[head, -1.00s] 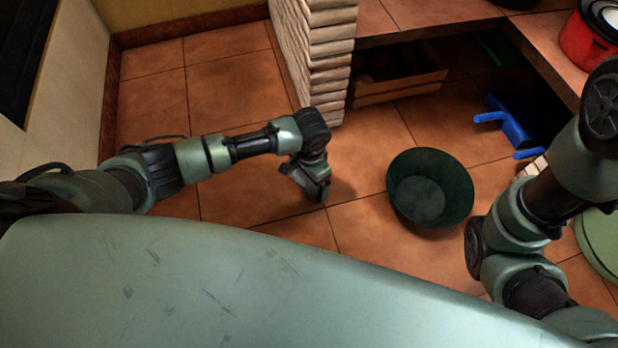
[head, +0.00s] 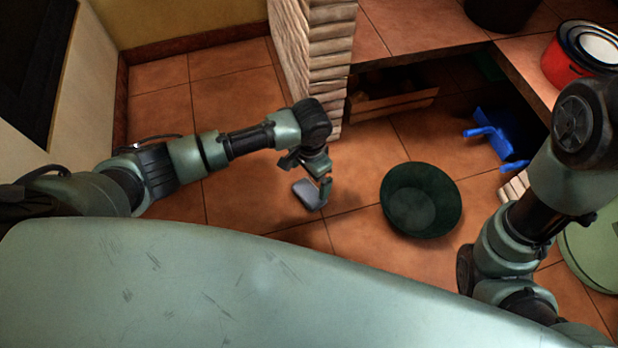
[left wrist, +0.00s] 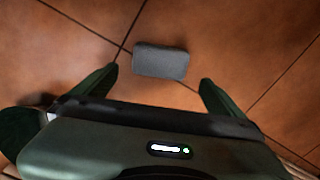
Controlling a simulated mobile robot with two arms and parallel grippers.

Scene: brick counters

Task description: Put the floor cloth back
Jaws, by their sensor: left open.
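The floor cloth (left wrist: 160,61) is a small grey folded block. In the left wrist view it lies on the tiles, just ahead of and between the fingertips, with a gap on each side. My left gripper (left wrist: 159,82) is open and holds nothing. In the head view the cloth (head: 307,195) shows as a pale grey patch under my left gripper (head: 309,176), partly hidden by it. My right arm is at the right edge of the head view; its gripper is out of the frame.
A dark green basin (head: 420,200) stands on the floor right of the cloth. A wooden crate (head: 395,103) and a blue object (head: 490,133) sit under the counter. A brick pillar (head: 327,70) rises behind my left arm. Floor at left is clear.

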